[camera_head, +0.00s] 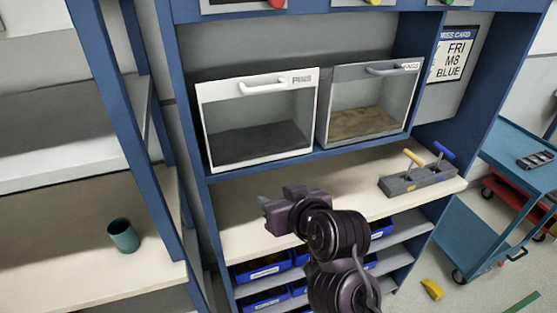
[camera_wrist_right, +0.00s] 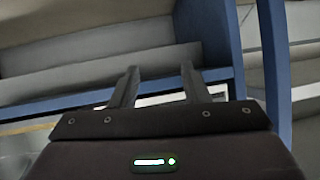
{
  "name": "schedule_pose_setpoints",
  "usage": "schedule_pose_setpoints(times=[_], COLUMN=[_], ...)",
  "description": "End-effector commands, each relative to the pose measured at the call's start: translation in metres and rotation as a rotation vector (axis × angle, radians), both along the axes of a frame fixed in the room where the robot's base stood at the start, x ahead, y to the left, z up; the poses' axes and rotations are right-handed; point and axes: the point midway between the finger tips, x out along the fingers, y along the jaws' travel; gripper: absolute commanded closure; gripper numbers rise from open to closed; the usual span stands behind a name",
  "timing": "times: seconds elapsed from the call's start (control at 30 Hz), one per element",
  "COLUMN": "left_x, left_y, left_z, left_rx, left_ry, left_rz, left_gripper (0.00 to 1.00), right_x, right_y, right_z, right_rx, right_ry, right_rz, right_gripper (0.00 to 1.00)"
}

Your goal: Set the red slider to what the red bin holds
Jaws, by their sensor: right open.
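A red knob (camera_head: 278,4) shows at the top edge of the head view, on a pale panel (camera_head: 240,5) of the blue frame; the rest of its slider is cut off. I cannot make out a red bin in either view. My right gripper (camera_head: 272,213) is over the bench, well below the red knob, in front of the two glass-fronted boxes. In the right wrist view its two fingers (camera_wrist_right: 158,85) are apart with nothing between them. My left gripper is not in view.
Two clear-fronted boxes (camera_head: 258,128) (camera_head: 365,108) stand on the shelf. A lever block (camera_head: 418,178) sits on the bench's right end. Several blue bins (camera_head: 262,270) are below. A card (camera_head: 455,55) reads FRI M8 BLUE. A teal cup (camera_head: 123,236) stands left; a blue cart (camera_head: 515,160) stands right.

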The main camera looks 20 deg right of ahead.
Motion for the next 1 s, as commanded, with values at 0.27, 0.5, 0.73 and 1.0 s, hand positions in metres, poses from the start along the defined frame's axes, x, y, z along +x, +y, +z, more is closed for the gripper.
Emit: schedule_pose_setpoints(times=[0.27,0.5,0.73,1.0], left_x=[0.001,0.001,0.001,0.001], left_y=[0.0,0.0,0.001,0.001], left_z=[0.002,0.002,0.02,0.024], left_rx=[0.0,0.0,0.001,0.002], left_ry=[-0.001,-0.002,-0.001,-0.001], left_rz=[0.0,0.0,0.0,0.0], left_gripper=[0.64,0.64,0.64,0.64], right_x=[0.003,-0.023,-0.014,0.023], right_y=[0.002,-0.006,-0.01,-0.013], right_z=[0.232,0.298,0.313,0.321], right_rx=[0.202,0.271,0.27,0.274], right_ry=[-0.642,-0.834,-0.848,-0.851], right_rz=[-0.156,-0.26,-0.282,-0.277], right_gripper=[0.58,0.58,0.58,0.58])
